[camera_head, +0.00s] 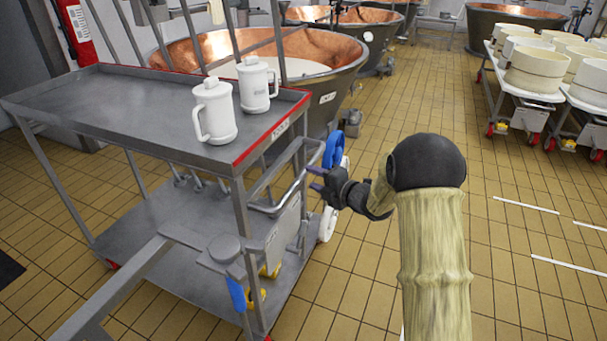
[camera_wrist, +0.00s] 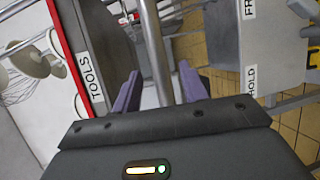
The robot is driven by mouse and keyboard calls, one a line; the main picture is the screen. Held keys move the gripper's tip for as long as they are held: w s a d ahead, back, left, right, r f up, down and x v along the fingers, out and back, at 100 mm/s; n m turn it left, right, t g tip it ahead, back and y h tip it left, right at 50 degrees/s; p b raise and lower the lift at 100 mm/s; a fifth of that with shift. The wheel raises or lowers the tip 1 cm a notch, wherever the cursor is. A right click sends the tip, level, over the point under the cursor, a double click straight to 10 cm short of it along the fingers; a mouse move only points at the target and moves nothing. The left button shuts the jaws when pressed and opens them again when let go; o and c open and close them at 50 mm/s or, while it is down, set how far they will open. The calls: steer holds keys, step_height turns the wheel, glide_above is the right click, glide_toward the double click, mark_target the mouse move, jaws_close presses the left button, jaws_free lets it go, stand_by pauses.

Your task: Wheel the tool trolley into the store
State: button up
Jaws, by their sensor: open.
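The grey metal tool trolley (camera_head: 110,115) stands at the left in the head view, with a red-edged top and a lower shelf. Its label reads TOOLS in the wrist view (camera_wrist: 88,72). A bent metal handle bar (camera_head: 285,207) is at its right end. My gripper (camera_head: 317,181) is just right of this end, with purple fingers open. In the wrist view, a metal bar (camera_wrist: 155,45) runs between the open fingers (camera_wrist: 159,85); I cannot tell how deep between them it is. Two white lidded jugs (camera_head: 214,112) (camera_head: 253,85) stand on the trolley top.
Copper vats (camera_head: 335,50) stand close behind the trolley. Blue and white rings (camera_head: 333,150) hang near its right end. White-topped carts with round tubs (camera_head: 537,68) are at the right. Tiled floor (camera_head: 510,200) is open at centre right. No store doorway is identifiable.

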mark_target(304, 174)
steer(key=x, duration=0.5)
steer(key=shift+a+f, duration=0.1)
jaws_close()
